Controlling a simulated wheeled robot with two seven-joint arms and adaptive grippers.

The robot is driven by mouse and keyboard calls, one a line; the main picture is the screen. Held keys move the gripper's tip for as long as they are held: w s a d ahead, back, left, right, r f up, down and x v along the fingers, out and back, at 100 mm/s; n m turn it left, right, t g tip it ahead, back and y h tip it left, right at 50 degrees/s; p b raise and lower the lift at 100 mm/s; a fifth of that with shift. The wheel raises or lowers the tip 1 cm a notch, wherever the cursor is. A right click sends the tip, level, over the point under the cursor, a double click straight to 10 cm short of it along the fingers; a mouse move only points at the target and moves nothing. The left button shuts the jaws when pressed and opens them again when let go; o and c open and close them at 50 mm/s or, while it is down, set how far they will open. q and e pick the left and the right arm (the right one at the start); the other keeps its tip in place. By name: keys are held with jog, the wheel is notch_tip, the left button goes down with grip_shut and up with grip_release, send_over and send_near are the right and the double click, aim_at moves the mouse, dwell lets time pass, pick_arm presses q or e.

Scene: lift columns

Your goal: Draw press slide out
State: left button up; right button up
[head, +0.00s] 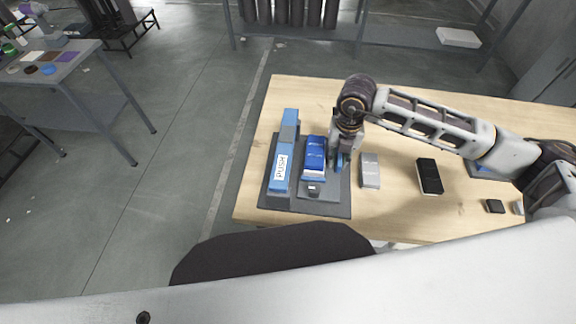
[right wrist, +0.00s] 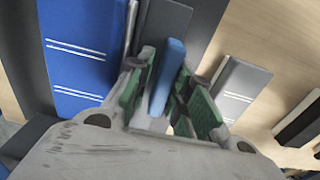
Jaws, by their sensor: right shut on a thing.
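A dark grey base plate (head: 334,204) lies on the wooden table and carries a blue bar marked PUSH (head: 283,150) and a blue block with white lines (head: 314,150). The block also shows in the right wrist view (right wrist: 78,50). My right gripper (head: 342,160) points down just right of the blue block. In the right wrist view its green-padded fingers (right wrist: 165,95) are shut on a thin upright blue tab (right wrist: 170,60). Whether this tab is joined to the press slide is hidden. My left gripper is not in view.
A light grey block (head: 370,170) lies close right of the plate, with a black block (head: 429,176) beyond it. A small black piece (head: 494,206) lies near the front right. A side table (head: 60,62) stands far left across free floor.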

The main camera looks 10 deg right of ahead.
jog(key=shift+s+d+f, duration=0.4)
jog(key=shift+d, duration=0.3)
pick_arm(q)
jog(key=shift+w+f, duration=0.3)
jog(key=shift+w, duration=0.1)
pick_arm(e)
jog(key=shift+s+d, duration=0.2)
jog(key=shift+d, duration=0.5)
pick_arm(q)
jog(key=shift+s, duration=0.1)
pick_arm(e)
jog(key=o, duration=0.5)
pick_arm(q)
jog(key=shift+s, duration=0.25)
pick_arm(e)
jog(key=shift+o, duration=0.2)
jog(key=shift+r, duration=0.15)
